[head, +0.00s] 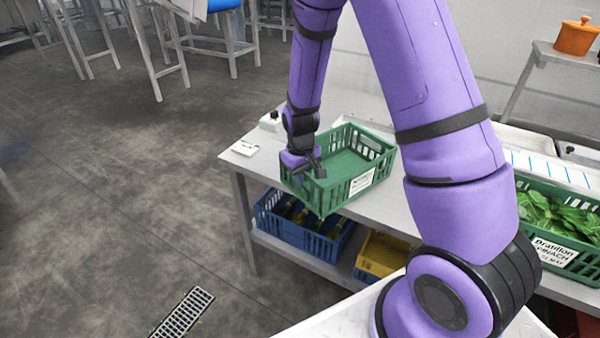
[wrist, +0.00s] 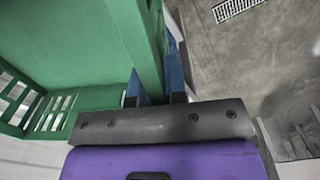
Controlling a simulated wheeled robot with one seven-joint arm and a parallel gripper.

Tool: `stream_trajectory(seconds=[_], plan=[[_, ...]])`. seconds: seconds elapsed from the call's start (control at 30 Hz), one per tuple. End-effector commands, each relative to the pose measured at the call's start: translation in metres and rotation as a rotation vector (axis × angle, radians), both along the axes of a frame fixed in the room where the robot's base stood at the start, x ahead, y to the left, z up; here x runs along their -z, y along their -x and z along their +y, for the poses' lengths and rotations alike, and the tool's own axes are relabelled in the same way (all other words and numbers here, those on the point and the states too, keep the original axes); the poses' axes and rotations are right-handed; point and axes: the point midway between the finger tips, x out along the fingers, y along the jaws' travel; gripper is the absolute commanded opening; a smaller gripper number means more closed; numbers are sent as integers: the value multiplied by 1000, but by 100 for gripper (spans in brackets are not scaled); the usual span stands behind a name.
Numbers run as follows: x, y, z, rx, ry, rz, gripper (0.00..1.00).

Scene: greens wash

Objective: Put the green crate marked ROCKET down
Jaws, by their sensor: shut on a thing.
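The green crate (head: 352,158) is at the left end of the metal bench, its near side out past the bench's front edge. It looks empty, and its white label (head: 361,182) is too small to read. My gripper (head: 313,168) is shut on the crate's left wall. I cannot tell whether the crate's bottom touches the bench.
The bench top (head: 395,208) has some bare room right of the crate. A card (head: 246,148) lies at its left corner. On the lower shelf are a blue crate (head: 325,247) and a yellow crate (head: 368,266). A green spinach crate (head: 548,253) stands at right, beyond my arm.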

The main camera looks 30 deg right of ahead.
Motion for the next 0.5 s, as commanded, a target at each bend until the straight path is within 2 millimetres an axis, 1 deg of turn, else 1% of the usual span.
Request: stream_trajectory(seconds=[0.3, 0.33, 0.43, 0.5], plan=[[2, -1, 0, -1, 0, -3, 0], [2, 0, 0, -1, 1, -2, 15], [2, 0, 0, -1, 0, -3, 38], [2, 0, 0, -1, 0, -3, 38]])
